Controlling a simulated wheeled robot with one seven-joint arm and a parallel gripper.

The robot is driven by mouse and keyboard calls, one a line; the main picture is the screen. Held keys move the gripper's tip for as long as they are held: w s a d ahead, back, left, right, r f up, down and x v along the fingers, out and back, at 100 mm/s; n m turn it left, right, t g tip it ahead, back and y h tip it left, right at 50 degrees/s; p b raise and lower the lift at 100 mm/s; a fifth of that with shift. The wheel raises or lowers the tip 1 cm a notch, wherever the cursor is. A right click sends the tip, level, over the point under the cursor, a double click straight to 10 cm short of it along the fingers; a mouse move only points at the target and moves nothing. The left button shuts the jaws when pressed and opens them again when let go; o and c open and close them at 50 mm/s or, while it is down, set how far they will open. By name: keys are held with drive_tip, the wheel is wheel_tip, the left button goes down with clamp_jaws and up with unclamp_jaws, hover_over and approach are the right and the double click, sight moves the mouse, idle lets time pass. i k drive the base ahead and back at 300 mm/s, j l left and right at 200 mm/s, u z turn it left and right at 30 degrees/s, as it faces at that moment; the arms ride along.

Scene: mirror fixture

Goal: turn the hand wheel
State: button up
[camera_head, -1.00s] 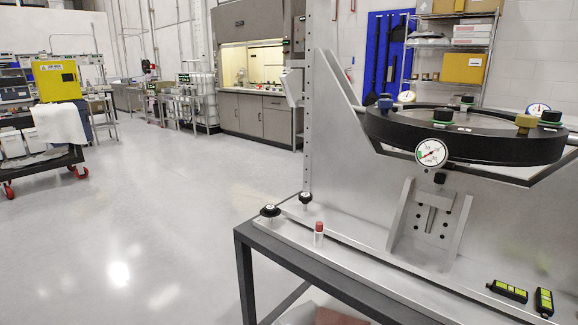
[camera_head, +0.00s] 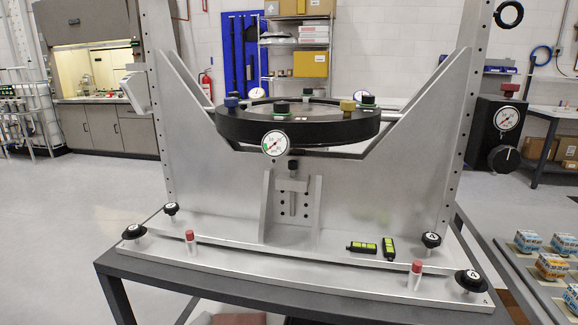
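A metal mirror fixture stands on a dark-framed table, its plate (camera_head: 400,180) in the middle of the head view. It carries a round black ring (camera_head: 300,127) with coloured knobs on top and a pressure gauge (camera_head: 275,144) in front. Black round knobs sit on the base at the left (camera_head: 134,232) and right (camera_head: 470,281). At the far right, a dark box (camera_head: 485,128) bears a gauge, a red top knob (camera_head: 509,89) and a round black knob (camera_head: 503,159). I cannot tell which of these is the hand wheel. My gripper is not in view.
Two red-capped tubes (camera_head: 191,242) and two black-and-green devices (camera_head: 362,247) rest on the fixture base. Small boxes (camera_head: 552,266) stand on a surface at the right. Open floor (camera_head: 60,230) lies at the left.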

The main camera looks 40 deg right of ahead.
sight(503, 159)
drive_tip(key=z, duration=1.35)
